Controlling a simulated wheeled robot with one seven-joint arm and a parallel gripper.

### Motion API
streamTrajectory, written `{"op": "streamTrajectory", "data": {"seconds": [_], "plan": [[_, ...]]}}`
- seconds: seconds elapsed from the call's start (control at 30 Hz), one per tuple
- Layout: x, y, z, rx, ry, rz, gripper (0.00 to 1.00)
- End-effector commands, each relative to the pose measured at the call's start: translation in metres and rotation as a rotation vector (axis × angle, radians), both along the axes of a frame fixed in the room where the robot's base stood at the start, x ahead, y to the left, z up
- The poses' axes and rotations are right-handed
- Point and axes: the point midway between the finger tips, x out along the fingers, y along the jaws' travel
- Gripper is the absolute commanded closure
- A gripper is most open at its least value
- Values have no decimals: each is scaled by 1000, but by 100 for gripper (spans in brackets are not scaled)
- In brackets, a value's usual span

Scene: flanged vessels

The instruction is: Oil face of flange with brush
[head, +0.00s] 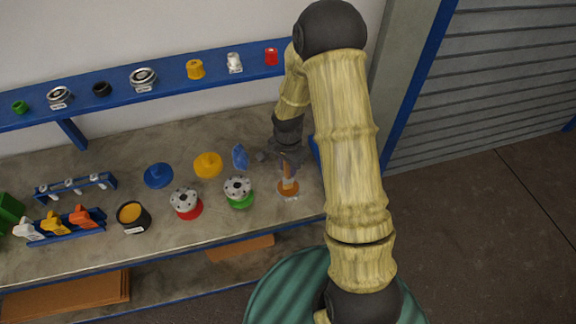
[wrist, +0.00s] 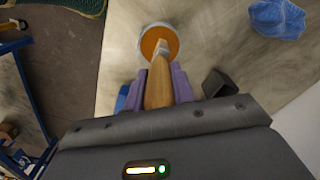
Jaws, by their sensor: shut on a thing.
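My gripper (head: 289,158) is shut on a brush with a wooden handle (wrist: 158,88), held between purple finger pads in the wrist view. The brush (head: 288,184) points down over a small round dish with an orange face and pale rim (wrist: 146,48). Its tip overlaps the dish in the wrist view; I cannot tell whether they touch. Two grey bolted flanges stand on the bench left of my gripper: one on a green vessel (head: 238,190), one on a red vessel (head: 185,203). My gripper is apart from both.
A crumpled blue cloth (wrist: 277,18) and a dark block (wrist: 217,82) lie near the brush. Blue (head: 158,175) and yellow (head: 207,165) caps and a black pot with orange contents (head: 131,213) stand farther left. A blue shelf (head: 115,83) runs behind the bench.

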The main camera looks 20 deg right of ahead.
Motion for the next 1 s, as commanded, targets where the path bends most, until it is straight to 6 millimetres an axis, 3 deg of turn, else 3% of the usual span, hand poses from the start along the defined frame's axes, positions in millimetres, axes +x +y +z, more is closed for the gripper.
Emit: {"op": "streamTrajectory", "data": {"seconds": [0.37, 1.0], "plan": [[-2, 0, 0, 0, 5, 0, 98], [-1, 0, 43, 0, 1, -1, 98]]}}
